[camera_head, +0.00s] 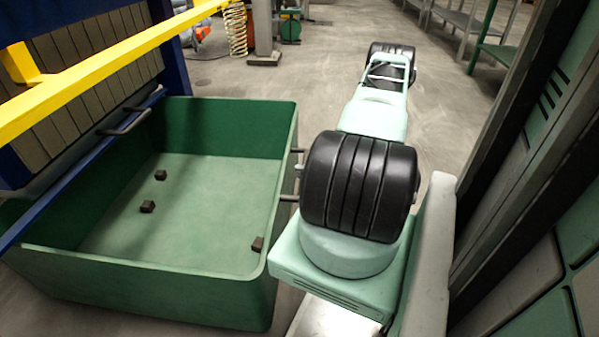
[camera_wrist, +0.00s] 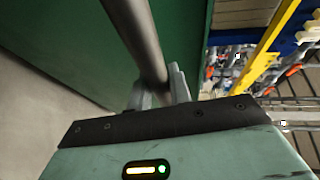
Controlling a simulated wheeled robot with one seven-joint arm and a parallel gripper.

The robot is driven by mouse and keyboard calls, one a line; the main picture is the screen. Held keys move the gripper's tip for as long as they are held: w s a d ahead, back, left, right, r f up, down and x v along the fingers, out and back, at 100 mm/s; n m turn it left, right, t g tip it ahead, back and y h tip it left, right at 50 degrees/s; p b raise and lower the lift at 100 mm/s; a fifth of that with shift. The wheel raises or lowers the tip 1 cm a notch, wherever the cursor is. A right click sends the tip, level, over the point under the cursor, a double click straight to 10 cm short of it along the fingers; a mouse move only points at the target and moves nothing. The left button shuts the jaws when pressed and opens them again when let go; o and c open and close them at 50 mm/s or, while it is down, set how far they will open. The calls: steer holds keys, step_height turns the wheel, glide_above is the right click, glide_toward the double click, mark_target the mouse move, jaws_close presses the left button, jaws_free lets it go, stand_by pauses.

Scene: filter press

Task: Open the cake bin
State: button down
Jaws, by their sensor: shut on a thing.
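The cake bin (camera_head: 265,255) is a large open-topped green tub at the left of the head view, standing on the floor. Several small dark brown lumps (camera_head: 147,207) lie on its bottom. A grey bar handle (camera_head: 289,198) sticks out from its right side, partly hidden by my arm. In the wrist view the handle (camera_wrist: 136,36) runs down between the fingers of my gripper (camera_wrist: 159,92), beside the green bin wall (camera_wrist: 75,40). My gripper is shut on this handle. In the head view my gripper is hidden behind my arm.
The filter press with grey plates (camera_head: 95,75) and a yellow rail (camera_head: 100,68) stands over the bin's left side. A second dark handle (camera_head: 128,122) shows at that side. Open floor (camera_head: 465,105) lies beyond my arm. A green bench (camera_head: 495,50) stands at the back right.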

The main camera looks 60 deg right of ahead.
steer(key=c, duration=1.3)
jaws_free()
steer(key=shift+s, duration=0.1)
steer(key=s+r+p, duration=0.3)
steer(key=s+p, duration=0.1)
steer(key=s, duration=1.3)
steer(key=shift+a, duration=0.4)
steer(key=shift+w, duration=0.15)
